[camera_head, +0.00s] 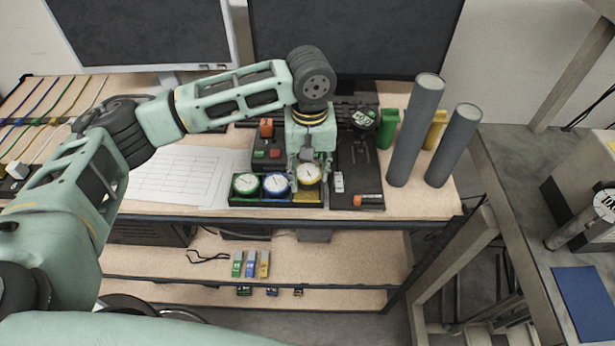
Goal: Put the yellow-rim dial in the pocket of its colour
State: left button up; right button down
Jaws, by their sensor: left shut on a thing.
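The yellow-rim dial (308,174) is at the right end of a dark tray (262,205), over the yellow pocket (307,196). My left gripper (307,162) points down from above and is shut on the dial. I cannot tell whether the dial rests on the pocket floor. A green-rim dial (246,184) sits in the left pocket and a blue-rim dial (276,184) in the middle pocket. My right gripper is not in view.
A dark panel (357,170) lies right of the tray. Two grey cylinders (416,130) (454,146) stand further right, near green (388,128) and yellow (435,130) blocks. Paper sheets (180,172) lie left. Monitors (355,35) stand behind.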

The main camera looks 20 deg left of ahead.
aim_at(308, 194)
pick_arm(q)
notch_tip(308, 194, down, 4)
jog(key=shift+a+r+p, duration=0.15)
jog(key=shift+p, duration=0.45)
jog(key=shift+s+f, duration=0.2)
jog(key=shift+f, duration=0.2)
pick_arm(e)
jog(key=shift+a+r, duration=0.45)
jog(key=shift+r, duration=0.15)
pick_arm(q)
jog(key=shift+s+f, duration=0.3)
jog(key=shift+f, duration=0.25)
jog(key=o, duration=1)
jog(key=shift+c, duration=0.2)
jog(key=shift+o, duration=1.3)
jog(key=shift+w+f, duration=0.25)
jog(key=shift+w, duration=0.1)
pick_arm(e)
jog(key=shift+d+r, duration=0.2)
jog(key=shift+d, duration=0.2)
pick_arm(q)
jog(key=shift+r, duration=0.1)
